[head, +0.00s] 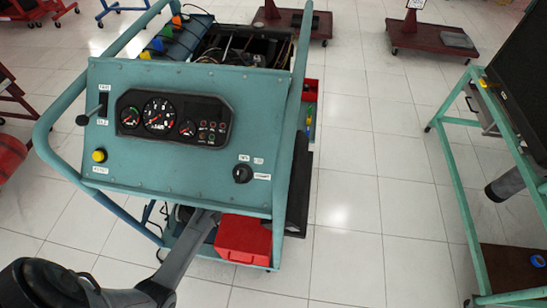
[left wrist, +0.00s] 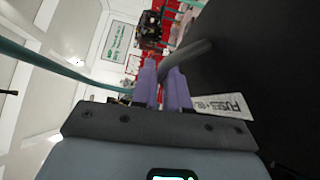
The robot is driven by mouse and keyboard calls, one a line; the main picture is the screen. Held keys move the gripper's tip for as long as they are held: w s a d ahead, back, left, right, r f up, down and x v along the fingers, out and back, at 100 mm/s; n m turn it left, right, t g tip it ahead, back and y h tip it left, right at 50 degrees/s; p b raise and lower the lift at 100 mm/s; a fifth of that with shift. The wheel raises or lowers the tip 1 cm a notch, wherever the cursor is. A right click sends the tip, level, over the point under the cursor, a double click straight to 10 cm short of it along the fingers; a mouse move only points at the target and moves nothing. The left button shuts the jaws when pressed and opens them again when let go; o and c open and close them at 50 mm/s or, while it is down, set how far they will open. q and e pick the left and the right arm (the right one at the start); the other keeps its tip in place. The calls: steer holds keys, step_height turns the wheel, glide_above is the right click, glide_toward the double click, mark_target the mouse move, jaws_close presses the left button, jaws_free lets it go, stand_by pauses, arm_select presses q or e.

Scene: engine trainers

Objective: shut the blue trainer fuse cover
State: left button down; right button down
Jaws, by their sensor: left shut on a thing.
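The blue trainer (head: 215,165) stands at left centre, its gauge panel facing me. In the left wrist view, my left gripper (left wrist: 163,72) has its two purple fingers shut on a dark grey curved handle (left wrist: 197,50). The handle lies against a large black surface, which looks like the fuse cover (left wrist: 265,60), with a white fuses label (left wrist: 225,106). In the head view a black panel (head: 299,188) shows at the trainer's right side; I cannot tell how far the cover stands open. My left arm reaches under the gauge panel, which hides the gripper there. My right gripper is not in view.
A red box (head: 243,239) sits low on the trainer's frame, close to my left arm. A green-framed stand (head: 458,180) with a dark screen (head: 520,75) is at right. White tiled floor between them is clear. Red wheeled bases (head: 432,38) stand behind.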

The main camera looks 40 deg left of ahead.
arm_select(q)
steer(key=shift+w+d+r+m+p, duration=0.25)
steer(key=shift+d+r+m+p, duration=0.05)
steer(key=shift+d+r+p, duration=0.1)
steer(key=shift+w+d+f+p, duration=0.4)
steer(key=shift+d+f+p, duration=0.15)
steer(key=shift+d, duration=0.2)
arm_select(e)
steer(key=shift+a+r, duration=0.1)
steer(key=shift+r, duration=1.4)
arm_select(q)
steer(key=c, duration=1.5)
jaws_free()
